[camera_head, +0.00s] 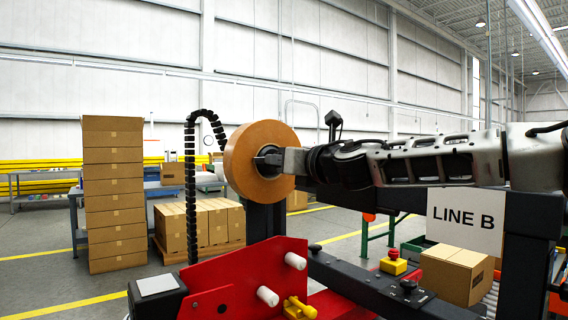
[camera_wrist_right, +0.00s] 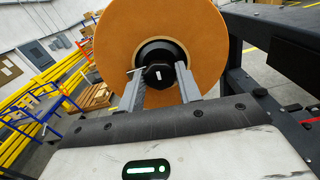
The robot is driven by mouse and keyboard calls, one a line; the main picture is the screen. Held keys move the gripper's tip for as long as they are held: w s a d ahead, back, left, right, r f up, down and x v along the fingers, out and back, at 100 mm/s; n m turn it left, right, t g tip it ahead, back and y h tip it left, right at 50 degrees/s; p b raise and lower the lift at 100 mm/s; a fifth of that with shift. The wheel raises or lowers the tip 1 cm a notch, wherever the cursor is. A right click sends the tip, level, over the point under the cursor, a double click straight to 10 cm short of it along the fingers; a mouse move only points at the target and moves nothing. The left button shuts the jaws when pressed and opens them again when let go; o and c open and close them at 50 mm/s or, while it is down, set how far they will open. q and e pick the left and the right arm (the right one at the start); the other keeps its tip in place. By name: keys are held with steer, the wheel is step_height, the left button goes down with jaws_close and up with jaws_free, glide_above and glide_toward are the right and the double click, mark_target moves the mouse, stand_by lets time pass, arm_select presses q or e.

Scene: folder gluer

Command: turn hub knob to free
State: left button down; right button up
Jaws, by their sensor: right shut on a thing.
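The hub knob (camera_wrist_right: 158,74) is a black knob with a small white mark, at the centre of a dark hub inside a large tan tape roll (camera_wrist_right: 205,35). In the head view the tape roll (camera_head: 262,137) stands upright above the red machine plate. My right gripper (camera_wrist_right: 160,82) reaches in from the right and is shut on the knob, one finger on each side of it. In the head view my right gripper (camera_head: 272,160) partly hides the hub and knob. My left gripper is not in view.
A red plate (camera_head: 245,280) with white rollers (camera_head: 267,296) and a yellow part is below the roll. A black cable chain (camera_head: 190,170) rises left of it. A LINE B sign (camera_head: 465,220) and a carton (camera_head: 455,273) are at right. Stacked cartons (camera_head: 113,195) stand behind.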

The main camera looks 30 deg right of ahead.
arm_select(q)
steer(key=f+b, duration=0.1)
steer(key=b, duration=0.1)
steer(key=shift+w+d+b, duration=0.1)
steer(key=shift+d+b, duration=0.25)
steer(key=shift+b, duration=0.05)
arm_select(e)
steer(key=m, duration=1.6)
steer(key=shift+m, duration=0.3)
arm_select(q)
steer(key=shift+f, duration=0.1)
arm_select(e)
steer(key=o, duration=1)
steer(key=shift+c, duration=0.2)
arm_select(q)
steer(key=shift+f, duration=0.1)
